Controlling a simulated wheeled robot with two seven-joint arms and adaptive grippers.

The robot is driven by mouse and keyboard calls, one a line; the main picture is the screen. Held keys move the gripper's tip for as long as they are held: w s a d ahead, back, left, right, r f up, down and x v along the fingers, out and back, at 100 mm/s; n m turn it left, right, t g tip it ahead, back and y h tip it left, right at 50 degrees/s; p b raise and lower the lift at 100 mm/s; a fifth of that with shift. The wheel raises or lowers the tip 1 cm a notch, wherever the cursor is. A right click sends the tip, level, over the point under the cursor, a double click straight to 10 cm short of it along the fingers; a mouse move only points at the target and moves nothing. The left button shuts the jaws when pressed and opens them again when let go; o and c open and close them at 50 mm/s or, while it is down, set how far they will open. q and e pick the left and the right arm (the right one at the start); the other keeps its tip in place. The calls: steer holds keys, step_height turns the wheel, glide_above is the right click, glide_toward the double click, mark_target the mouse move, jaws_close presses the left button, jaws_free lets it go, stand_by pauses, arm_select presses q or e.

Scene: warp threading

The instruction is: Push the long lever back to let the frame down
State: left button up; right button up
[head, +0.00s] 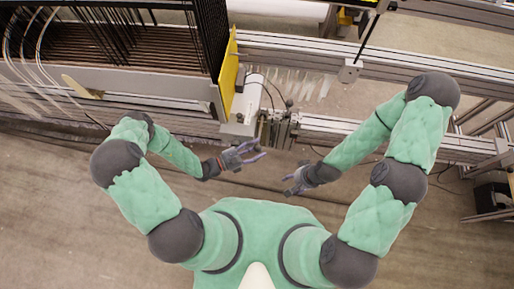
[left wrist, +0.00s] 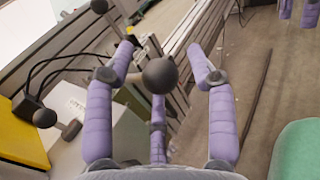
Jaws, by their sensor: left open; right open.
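My left gripper (head: 252,154) is open beside the machine's front edge, near the lever group (head: 278,122). In the left wrist view its purple fingers (left wrist: 160,52) are spread. A dark ball knob on a pale lever shaft (left wrist: 160,77) shows between them; I cannot tell whether they touch it. I cannot tell which lever is the long one. My right gripper (head: 290,184) is open and empty, lower and to the right, away from the levers.
A yellow panel (head: 229,75) and a white box (head: 247,98) stand left of the levers. Dark cables loop beside them. Metal rails (head: 400,68) run right. Dense threads and a wooden frame (head: 150,45) fill the upper left. The floor (head: 60,220) is open in front.

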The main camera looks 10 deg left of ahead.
arm_select(q)
steer(key=shift+w+d, duration=0.15)
steer(key=shift+d, duration=0.05)
jaws_close()
steer(key=shift+r, duration=0.1)
